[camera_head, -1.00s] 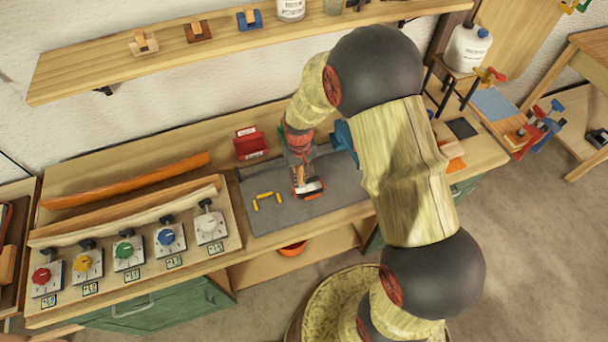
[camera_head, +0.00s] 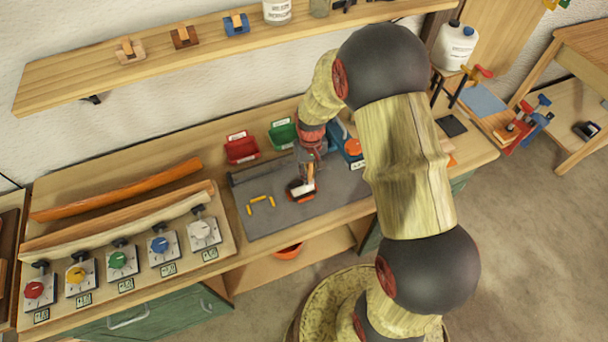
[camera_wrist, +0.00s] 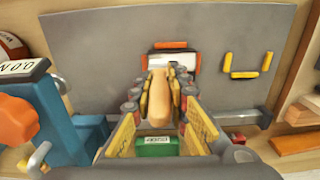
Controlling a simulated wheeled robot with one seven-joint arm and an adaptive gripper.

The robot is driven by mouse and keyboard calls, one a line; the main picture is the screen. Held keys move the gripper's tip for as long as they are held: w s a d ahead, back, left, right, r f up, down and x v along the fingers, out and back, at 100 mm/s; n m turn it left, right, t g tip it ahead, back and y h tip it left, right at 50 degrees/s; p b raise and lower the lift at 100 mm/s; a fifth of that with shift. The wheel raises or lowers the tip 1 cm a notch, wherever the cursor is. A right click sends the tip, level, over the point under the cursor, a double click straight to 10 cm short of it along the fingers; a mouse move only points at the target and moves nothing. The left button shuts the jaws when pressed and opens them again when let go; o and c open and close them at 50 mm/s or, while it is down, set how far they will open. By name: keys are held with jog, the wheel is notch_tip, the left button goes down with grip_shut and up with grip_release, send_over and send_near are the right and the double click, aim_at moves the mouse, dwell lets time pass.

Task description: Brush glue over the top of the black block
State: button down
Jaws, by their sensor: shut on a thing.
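My gripper (camera_head: 311,160) points down over the grey mat and is shut on a brush with a pale wooden handle. The handle (camera_wrist: 161,103) stands between the fingers in the wrist view. Its tip reaches a small block (camera_head: 301,189) on the mat, which also shows in the wrist view (camera_wrist: 184,62). The bristles are hidden or too small to make out.
Several yellow pieces (camera_head: 261,203) lie on the mat (camera_head: 345,188) left of the block. A dark bar (camera_head: 258,171), a red bin (camera_head: 241,148) and a green bin (camera_head: 282,133) stand behind. A blue device (camera_head: 338,131) with an orange knob stands close to my gripper.

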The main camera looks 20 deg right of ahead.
jog(key=shift+d+r, duration=0.1)
jog(key=shift+d, duration=0.8)
jog(key=shift+w+a, duration=0.45)
jog(key=shift+a, duration=0.85)
jog(key=shift+w+a, duration=0.45)
jog(key=shift+a, duration=0.85)
jog(key=shift+w+a, duration=0.45)
jog(key=shift+a, duration=0.85)
jog(key=shift+d, duration=3.85)
jog(key=shift+a, duration=3.85)
jog(key=shift+d, duration=3.9)
jog(key=shift+r, duration=0.1)
jog(key=shift+r+p, duration=1.55)
jog(key=shift+r, duration=1.35)
jog(key=shift+r, duration=0.1)
